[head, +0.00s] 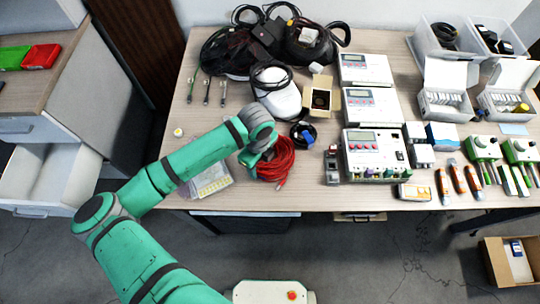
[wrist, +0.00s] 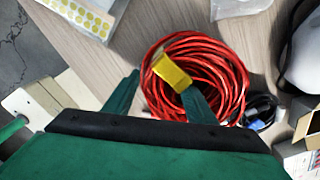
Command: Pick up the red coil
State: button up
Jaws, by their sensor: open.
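The red coil (head: 277,163) is a bundle of red cable lying on the table near its front edge, left of the middle. In the wrist view the coil (wrist: 222,62) fills the upper middle. A yellow tag or tape piece (wrist: 171,72) shows on its left part. My gripper (wrist: 160,98) is open, its two green fingertips apart. The right finger is over the coil and the left finger is beside its left edge. I cannot tell whether either finger touches it. In the head view my arm hides part of the coil's left side.
A black coil with a blue part (head: 303,134) lies right of the red coil. A sheet of yellow dots (head: 211,180) is at its left. A white device (head: 275,95) and an open cardboard box (head: 320,97) stand behind. Grey instruments (head: 375,155) stand to the right.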

jog(key=shift+f, duration=0.7)
grip_shut()
jog(key=shift+r, duration=0.15)
